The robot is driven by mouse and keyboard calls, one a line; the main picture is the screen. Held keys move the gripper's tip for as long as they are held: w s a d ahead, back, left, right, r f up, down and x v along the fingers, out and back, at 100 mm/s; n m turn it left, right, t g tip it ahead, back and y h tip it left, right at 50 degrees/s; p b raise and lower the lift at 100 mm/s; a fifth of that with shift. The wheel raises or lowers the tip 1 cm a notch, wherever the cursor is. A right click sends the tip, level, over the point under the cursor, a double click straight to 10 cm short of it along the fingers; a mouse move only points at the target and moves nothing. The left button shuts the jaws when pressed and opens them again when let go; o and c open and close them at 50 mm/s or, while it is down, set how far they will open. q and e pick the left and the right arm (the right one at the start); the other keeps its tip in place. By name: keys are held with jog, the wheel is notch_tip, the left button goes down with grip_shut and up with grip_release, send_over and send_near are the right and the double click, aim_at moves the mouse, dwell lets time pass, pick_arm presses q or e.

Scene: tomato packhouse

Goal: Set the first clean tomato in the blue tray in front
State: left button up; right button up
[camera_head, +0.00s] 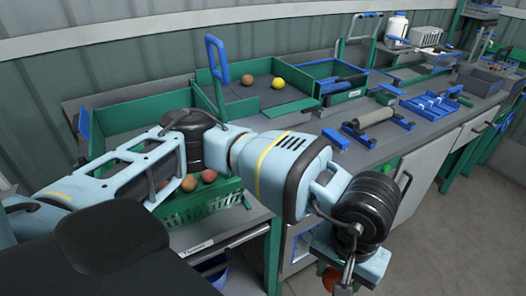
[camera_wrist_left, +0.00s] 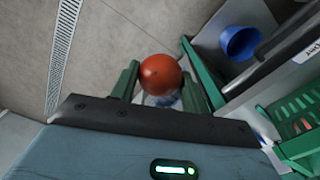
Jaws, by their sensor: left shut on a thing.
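My left gripper (camera_head: 343,278) hangs low in front of the bench, at the bottom of the head view. It is shut on a red tomato (camera_head: 331,279), which is partly hidden by the gripper there. In the left wrist view the round orange-red tomato (camera_wrist_left: 160,75) sits between the two green fingers, above the floor. A blue tray with dividers (camera_head: 430,104) lies on the bench to the right; whether it is the tray named in the task I cannot tell. My right gripper is not in view.
A green crate (camera_head: 222,199) with several tomatoes stands at the bench's front left. Behind it a green-walled tray (camera_head: 212,98) holds a reddish and a yellow tomato. A roller (camera_head: 375,117) lies mid-bench. A blue bucket (camera_wrist_left: 240,42) shows in the left wrist view.

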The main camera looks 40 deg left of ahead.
pick_arm(q)
jog(key=w+a+r+n+b, duration=0.1)
jog(key=w+a+n, duration=0.5)
jog(key=a, duration=0.8)
jog(key=w+a+r+n+b, duration=0.1)
jog(key=w+a+n, duration=0.6)
jog(key=w+a, duration=0.6)
jog(key=shift+a+r, duration=0.35)
jog(key=shift+a, duration=0.15)
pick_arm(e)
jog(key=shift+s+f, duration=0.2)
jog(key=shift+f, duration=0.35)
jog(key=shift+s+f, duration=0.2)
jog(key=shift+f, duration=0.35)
pick_arm(q)
jog(key=shift+w+f, duration=0.1)
jog(key=shift+f, duration=0.05)
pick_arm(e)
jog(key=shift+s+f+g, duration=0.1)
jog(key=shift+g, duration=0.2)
